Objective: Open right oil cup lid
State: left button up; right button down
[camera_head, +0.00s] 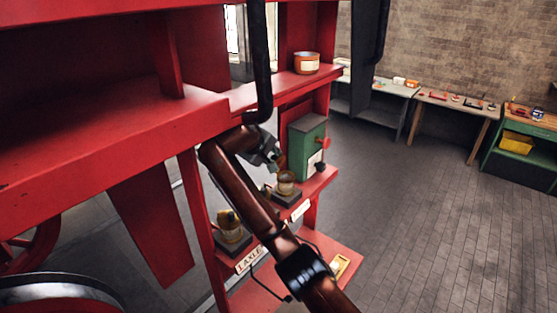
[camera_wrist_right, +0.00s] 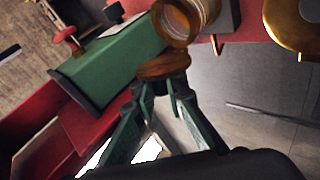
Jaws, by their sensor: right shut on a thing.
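The right oil cup (camera_head: 286,184) is a small glass and brass cup on a dark base on the red shelf, beside the green box. It also shows in the right wrist view (camera_wrist_right: 196,16), with its round rim facing the camera. My right gripper (camera_head: 274,158) is just above this cup in the head view. In the wrist view its green fingers (camera_wrist_right: 164,84) are shut on a brown round lid (camera_wrist_right: 165,66). The lid lies close beside the cup's rim; I cannot tell whether they touch. My left gripper is not in view.
A red beam (camera_head: 110,130) and a black pipe (camera_head: 260,70) are above and left. An orange pot (camera_head: 306,63) sits on the upper shelf. Open floor lies right.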

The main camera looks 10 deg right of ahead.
jog(key=shift+w+a+n+g+h, duration=0.35)
jog(key=shift+n+g+h, duration=0.25)
jog(key=shift+g, duration=0.2)
jog(key=shift+w+a+f+n+g+h, duration=0.25)
jog(key=shift+w+f+n+g+h, duration=0.15)
jog(key=shift+g+h, duration=0.2)
jog(key=shift+w+a+f, duration=0.1)
jog(key=c, duration=1.9)
grip_release()
jog(key=shift+w+g, duration=0.1)
jog(key=shift+g, duration=0.2)
jog(key=shift+c, duration=0.2)
